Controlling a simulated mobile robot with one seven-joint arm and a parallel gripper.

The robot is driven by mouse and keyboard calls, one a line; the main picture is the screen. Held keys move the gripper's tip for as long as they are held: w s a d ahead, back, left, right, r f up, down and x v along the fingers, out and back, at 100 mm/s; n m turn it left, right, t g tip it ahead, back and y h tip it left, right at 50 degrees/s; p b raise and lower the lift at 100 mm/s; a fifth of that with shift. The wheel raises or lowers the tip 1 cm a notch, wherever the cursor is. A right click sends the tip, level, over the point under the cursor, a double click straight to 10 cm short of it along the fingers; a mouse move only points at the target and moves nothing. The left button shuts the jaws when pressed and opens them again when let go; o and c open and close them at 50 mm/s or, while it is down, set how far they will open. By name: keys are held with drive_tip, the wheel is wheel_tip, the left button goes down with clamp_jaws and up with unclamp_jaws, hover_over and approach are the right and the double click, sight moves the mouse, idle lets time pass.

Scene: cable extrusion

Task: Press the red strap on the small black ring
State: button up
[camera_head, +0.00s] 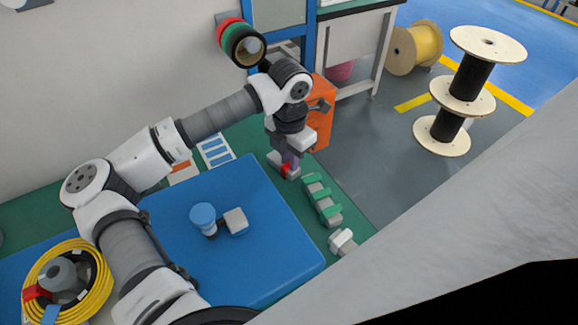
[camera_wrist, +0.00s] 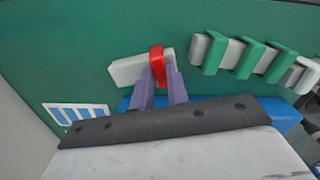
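A red strap (camera_wrist: 157,67) lies across a white block (camera_wrist: 128,70) on the green surface. It also shows as a red patch in the head view (camera_head: 286,171), under my gripper. My gripper (camera_wrist: 158,75) points down, with its two purple fingers apart and their tips on either side of the strap. Whether the fingers grip the strap or only stand beside it I cannot tell. I cannot make out a small black ring for certain.
Green-and-white clips (camera_head: 322,199) stand in a row to the right of my gripper. A blue mat (camera_head: 270,245) carries a blue-topped cylinder (camera_head: 203,216) and a white block (camera_head: 236,221). Red, green and black rings (camera_head: 241,43) hang on the wall. An orange box (camera_head: 320,115) stands behind.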

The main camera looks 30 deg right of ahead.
drive_tip(key=shift+c, duration=1)
wheel_tip(320, 180, up, 8)
drive_tip(key=p, duration=0.3)
drive_tip(key=shift+p, duration=0.3)
